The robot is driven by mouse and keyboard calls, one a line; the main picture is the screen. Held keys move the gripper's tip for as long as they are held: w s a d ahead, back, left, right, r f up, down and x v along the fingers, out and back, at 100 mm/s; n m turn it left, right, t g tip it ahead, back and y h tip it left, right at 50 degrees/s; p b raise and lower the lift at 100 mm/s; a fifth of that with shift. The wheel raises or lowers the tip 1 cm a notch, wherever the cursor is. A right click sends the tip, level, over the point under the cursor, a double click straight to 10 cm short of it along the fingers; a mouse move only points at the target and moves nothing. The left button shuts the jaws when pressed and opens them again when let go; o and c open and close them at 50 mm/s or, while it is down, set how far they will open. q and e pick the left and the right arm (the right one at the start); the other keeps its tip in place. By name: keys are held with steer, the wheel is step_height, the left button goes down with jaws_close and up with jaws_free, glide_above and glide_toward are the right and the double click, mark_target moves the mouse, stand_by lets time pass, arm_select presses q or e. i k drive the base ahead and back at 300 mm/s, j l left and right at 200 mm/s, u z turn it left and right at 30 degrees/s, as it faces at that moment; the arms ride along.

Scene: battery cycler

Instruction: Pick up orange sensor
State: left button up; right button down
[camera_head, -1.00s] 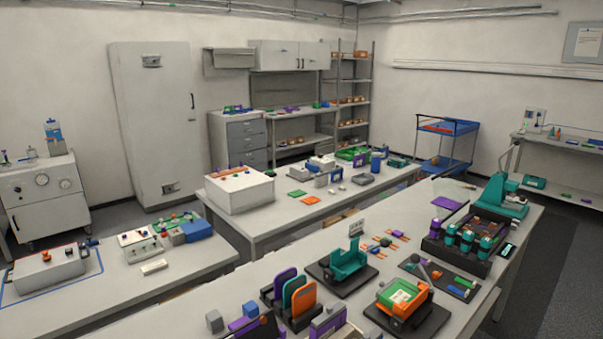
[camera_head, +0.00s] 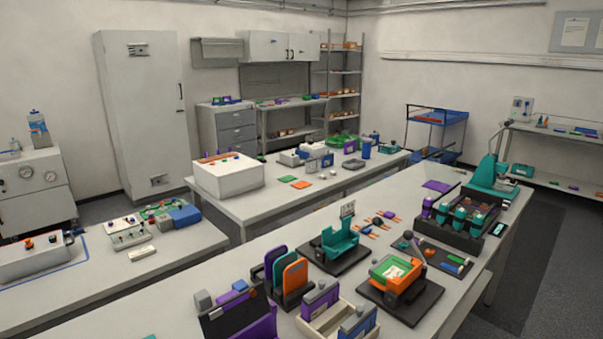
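I cannot tell for sure which thing is the orange sensor. Several small orange pieces (camera_head: 377,221) lie on the front bench (camera_head: 268,241) behind the black mat. A small orange round part (camera_head: 429,252) lies on that dark mat (camera_head: 445,249) at the right. A flat orange square (camera_head: 301,184) lies on the middle bench next to a green one (camera_head: 287,179). An orange panel (camera_head: 295,276) stands in a dark rack beside purple and teal ones. Neither of my grippers shows in the head view.
An orange and green device (camera_head: 393,271), a teal holder (camera_head: 340,243), a black block with teal cylinders (camera_head: 462,226) and an open wooden tray (camera_head: 318,325) crowd the front bench. Dark floor (camera_head: 550,260) is free at the right.

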mark_target(428, 254)
steer(key=i+l+z, duration=0.1)
steer(key=l+z, duration=0.2)
steer(key=i+l+z, duration=0.2)
steer(key=l+z, duration=0.15)
steer(key=i+l+u, duration=0.15)
steer(key=l, duration=0.25)
steer(key=i+l+u, duration=0.15)
steer(key=i+l, duration=0.2)
steer(key=l, duration=0.1)
